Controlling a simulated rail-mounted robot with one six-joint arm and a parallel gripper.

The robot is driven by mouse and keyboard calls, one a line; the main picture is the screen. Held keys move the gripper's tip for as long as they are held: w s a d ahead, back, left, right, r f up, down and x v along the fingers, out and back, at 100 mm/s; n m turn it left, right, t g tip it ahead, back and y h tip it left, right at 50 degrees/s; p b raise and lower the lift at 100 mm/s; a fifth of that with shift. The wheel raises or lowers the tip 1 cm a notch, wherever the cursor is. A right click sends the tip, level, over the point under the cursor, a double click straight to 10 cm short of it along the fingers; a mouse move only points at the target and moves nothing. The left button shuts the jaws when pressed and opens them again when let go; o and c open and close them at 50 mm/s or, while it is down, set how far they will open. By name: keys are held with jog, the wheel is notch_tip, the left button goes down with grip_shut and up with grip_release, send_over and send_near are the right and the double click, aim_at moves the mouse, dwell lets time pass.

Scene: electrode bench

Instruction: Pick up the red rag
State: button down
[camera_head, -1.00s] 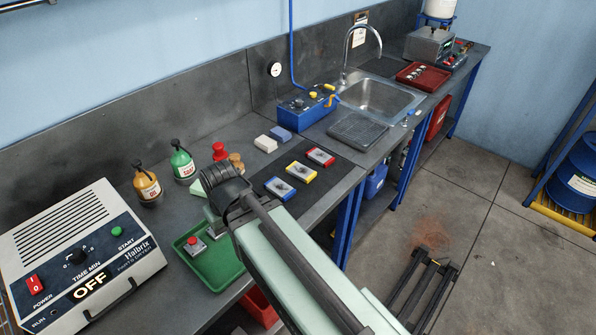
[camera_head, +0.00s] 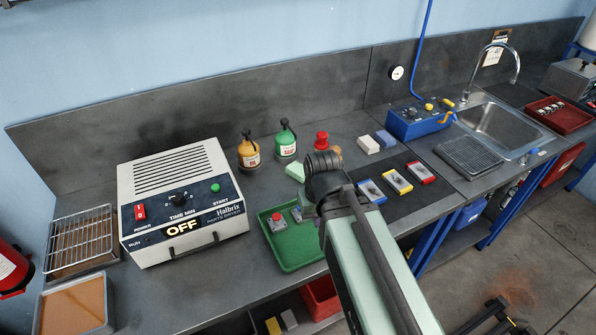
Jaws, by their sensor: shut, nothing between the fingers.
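I cannot make out a red rag anywhere in the head view. My arm rises from the bottom right, and its dark wrist joint ends over the bench between the green tray (camera_head: 300,262) and the coloured blocks. The fingers of my gripper do not show; they are hidden behind the arm or too small to see.
A parts dryer (camera_head: 182,200) reading OFF stands left of the tray. A wire rack (camera_head: 80,238), an orange-filled tray (camera_head: 72,308), an orange bottle (camera_head: 249,153), a green bottle (camera_head: 286,142) and a red knobbed item (camera_head: 321,140) stand around it. A sink (camera_head: 505,125) is right.

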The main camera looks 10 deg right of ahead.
jog(key=shift+c, duration=1.2)
grip_release()
